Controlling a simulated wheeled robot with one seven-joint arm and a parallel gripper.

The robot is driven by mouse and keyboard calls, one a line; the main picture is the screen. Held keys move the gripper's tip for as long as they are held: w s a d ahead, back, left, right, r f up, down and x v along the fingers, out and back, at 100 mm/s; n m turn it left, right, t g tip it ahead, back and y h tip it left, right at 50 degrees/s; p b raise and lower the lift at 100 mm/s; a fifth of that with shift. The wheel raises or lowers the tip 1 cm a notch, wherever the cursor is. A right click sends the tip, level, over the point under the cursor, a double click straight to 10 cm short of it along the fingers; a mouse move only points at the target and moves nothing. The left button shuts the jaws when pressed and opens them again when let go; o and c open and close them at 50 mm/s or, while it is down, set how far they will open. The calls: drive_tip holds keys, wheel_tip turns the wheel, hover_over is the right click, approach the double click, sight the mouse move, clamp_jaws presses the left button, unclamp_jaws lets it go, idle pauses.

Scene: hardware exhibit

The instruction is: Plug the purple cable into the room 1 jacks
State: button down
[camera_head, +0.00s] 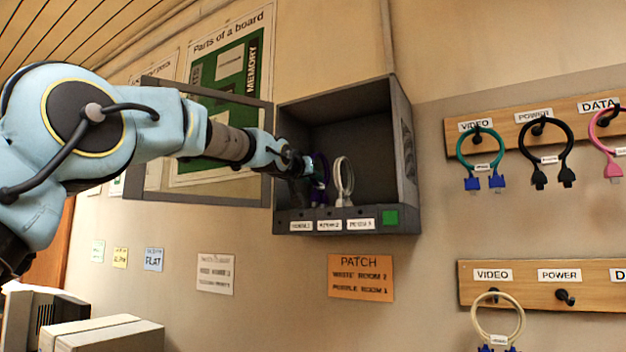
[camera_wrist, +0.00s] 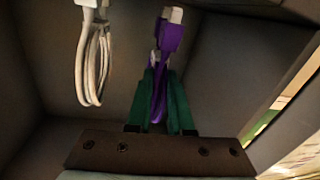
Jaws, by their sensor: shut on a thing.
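The purple cable (camera_head: 322,172) is inside the open grey wall box (camera_head: 405,150). In the wrist view the purple cable (camera_wrist: 168,38) hangs between the green fingers of my gripper (camera_wrist: 160,95), with a purple plug and a pale tip beyond them. My gripper (camera_head: 308,166) reaches into the box from the left and is shut on this cable. A white cable (camera_head: 343,182) hangs to the right of it; it also shows in the wrist view (camera_wrist: 93,65). The room 1 label (camera_head: 300,226) is leftmost on the box's front lip. The room 1 jacks cannot be made out.
The box's glazed door (camera_head: 268,155) stands open to the left, behind my arm. An orange patch sign (camera_head: 360,276) is below. Racks (camera_head: 500,125) with hanging cables are on the right.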

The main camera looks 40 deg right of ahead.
drive_tip(key=shift+f+b, duration=1.05)
idle(2.1)
drive_tip(key=c, duration=0.7)
unclamp_jaws()
drive_tip(key=shift+c, duration=0.2)
drive_tip(key=shift+o, duration=0.3)
drive_tip(key=o, duration=0.6)
drive_tip(key=shift+a, duration=0.1)
drive_tip(key=shift+b+v, duration=3.15)
drive_tip(key=shift+v, duration=0.55)
